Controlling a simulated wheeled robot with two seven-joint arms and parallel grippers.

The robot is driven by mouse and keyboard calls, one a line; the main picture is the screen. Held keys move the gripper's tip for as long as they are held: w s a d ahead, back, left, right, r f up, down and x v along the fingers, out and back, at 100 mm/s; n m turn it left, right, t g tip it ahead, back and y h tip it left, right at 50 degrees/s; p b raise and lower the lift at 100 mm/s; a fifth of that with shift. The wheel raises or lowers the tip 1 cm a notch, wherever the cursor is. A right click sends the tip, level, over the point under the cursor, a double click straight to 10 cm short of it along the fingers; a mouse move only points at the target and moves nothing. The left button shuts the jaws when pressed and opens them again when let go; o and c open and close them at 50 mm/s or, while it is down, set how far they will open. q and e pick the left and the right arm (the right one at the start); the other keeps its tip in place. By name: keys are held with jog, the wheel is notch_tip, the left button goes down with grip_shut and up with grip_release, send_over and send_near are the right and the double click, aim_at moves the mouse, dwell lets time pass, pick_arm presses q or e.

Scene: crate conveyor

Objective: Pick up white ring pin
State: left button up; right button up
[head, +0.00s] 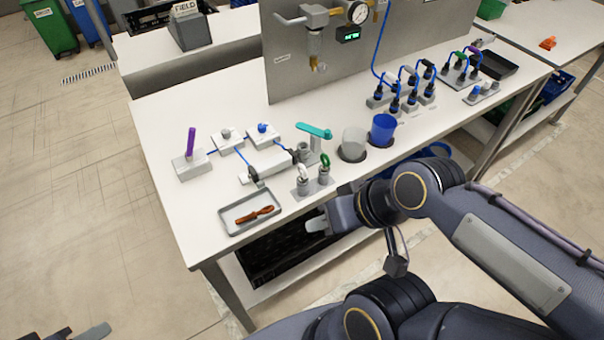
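The white ring pin (303,173) stands upright in a small grey block (313,188) near the front edge of the table. A green ring pin (325,164) stands beside it on the right in the same block. My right gripper (316,224) is in front of the table edge, below and apart from the white ring pin. Its fingers are seen nearly end on, so its opening is unclear. Part of my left gripper (88,333) shows at the bottom left corner, far from the table; most of it is cut off.
A grey tray (233,231) with a brown-orange tool (254,215) lies left of the block. A valve with a teal handle (314,131) stands behind the pins. A grey cup (353,146) and a blue cup (383,130) stand to the right. A black crate (270,265) sits below the tabletop.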

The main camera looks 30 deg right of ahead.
notch_tip(320, 180, up, 4)
jog(key=f+n+g+h, duration=0.1)
jog(key=n+g+h, duration=0.1)
jog(key=g+h, duration=0.3)
send_over(302, 166)
jog(key=y, duration=0.1)
jog(key=shift+g, duration=0.3)
notch_tip(302, 166, down, 7)
jog(key=shift+r+p, duration=0.1)
jog(key=shift+p, duration=0.2)
grip_shut()
